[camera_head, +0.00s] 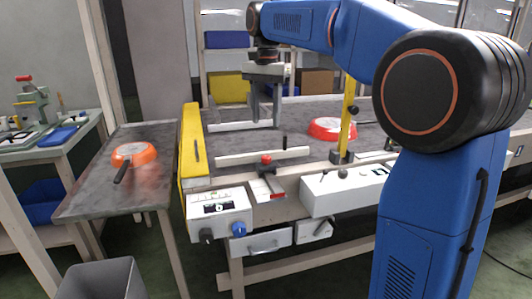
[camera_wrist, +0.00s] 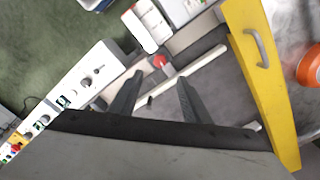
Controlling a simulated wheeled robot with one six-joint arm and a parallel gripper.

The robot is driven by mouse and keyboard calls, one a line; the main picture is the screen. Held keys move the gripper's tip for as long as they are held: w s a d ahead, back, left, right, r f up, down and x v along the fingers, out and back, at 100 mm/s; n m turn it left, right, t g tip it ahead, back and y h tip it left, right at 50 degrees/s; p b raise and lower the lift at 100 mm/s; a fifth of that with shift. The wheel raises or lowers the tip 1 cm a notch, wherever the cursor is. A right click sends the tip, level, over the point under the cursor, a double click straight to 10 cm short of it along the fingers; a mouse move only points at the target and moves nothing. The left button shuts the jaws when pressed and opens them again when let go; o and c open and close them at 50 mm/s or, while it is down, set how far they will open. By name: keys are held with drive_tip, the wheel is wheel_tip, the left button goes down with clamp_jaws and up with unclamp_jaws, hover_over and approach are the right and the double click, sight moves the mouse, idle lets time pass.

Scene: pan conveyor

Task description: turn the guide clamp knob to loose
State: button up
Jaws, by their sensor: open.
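A red knob (camera_head: 266,158), which looks like the guide clamp knob, stands at the front edge of the conveyor beside the white guide rail (camera_head: 240,158). A small dark upright peg (camera_head: 284,142) rises near the rail. My gripper (camera_head: 265,124) points down over the belt, behind and above the red knob, its two fingers apart and empty. In the wrist view, the red knob (camera_wrist: 160,62) shows just beyond the gap between the fingertips (camera_wrist: 161,80), and the guide rail (camera_wrist: 190,72) runs diagonally past them. Which way the knob is turned cannot be told.
A yellow side guard (camera_head: 192,150) bounds the conveyor at left. A yellow post (camera_head: 348,115) stands at right, near a red pan (camera_head: 332,128) on the belt. A white control box (camera_head: 219,207) has black and blue knobs. An orange pan (camera_head: 134,153) lies on the left table.

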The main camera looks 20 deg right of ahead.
sight(266, 157)
wheel_tip(266, 157, down, 12)
drive_tip(key=shift+f, duration=0.15)
idle(0.3)
drive_tip(key=shift+c, duration=0.3)
drive_tip(key=c, duration=1)
